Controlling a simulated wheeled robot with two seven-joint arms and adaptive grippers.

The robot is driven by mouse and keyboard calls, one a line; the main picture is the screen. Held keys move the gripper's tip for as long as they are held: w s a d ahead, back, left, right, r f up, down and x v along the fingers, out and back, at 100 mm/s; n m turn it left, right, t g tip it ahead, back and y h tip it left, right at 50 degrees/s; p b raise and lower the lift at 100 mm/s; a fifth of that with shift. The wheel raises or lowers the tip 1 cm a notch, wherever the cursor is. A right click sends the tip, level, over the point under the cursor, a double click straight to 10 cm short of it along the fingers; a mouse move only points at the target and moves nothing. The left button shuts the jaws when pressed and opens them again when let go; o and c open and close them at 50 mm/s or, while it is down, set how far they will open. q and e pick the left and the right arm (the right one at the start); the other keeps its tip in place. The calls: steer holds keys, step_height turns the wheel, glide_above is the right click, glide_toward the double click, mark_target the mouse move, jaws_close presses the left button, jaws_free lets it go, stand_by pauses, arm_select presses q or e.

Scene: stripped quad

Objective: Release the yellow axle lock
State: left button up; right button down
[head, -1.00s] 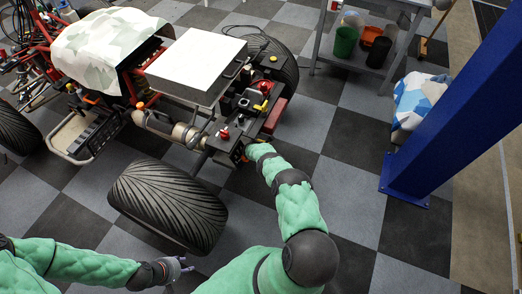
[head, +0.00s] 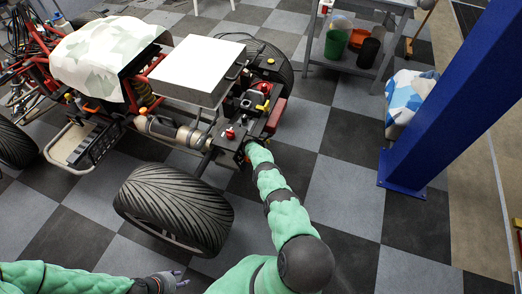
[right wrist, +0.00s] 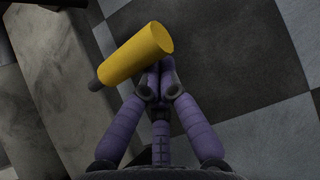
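The yellow axle lock (right wrist: 136,55) shows in the right wrist view as a plain yellow cylinder lying at a slant, with a dark stub at its lower left end. My right gripper (right wrist: 160,84) has purple fingers drawn together, their tips at the cylinder's lower edge and partly hidden behind it. The fingers do not show on both sides of it; I cannot tell whether they touch it. In the head view my right arm reaches to the near corner of the stripped quad (head: 215,110), where its hand is hidden.
A big tyre (head: 176,207) stands close left of my right arm. A white panel (head: 198,66) tops the quad. A blue post (head: 455,100) and a patterned bag (head: 408,98) stand to the right. Checkered floor (head: 330,185) between the arm and post is clear.

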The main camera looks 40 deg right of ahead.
arm_select(q)
steer(key=shift+w, duration=0.3)
arm_select(e)
steer(key=shift+w+a+r+n+g+h, duration=0.15)
steer(key=shift+r+g, duration=0.15)
steer(key=shift+r, duration=0.25)
steer(key=shift+w+d+r+n+g+h, duration=0.15)
steer(key=shift+r+g, duration=0.15)
steer(key=shift+r, duration=0.25)
arm_select(q)
steer(key=shift+a, duration=0.1)
arm_select(e)
steer(key=shift+a, duration=0.1)
arm_select(q)
steer(key=shift+r, duration=0.1)
arm_select(e)
steer(key=shift+s+f, duration=0.1)
steer(key=shift+f, duration=0.05)
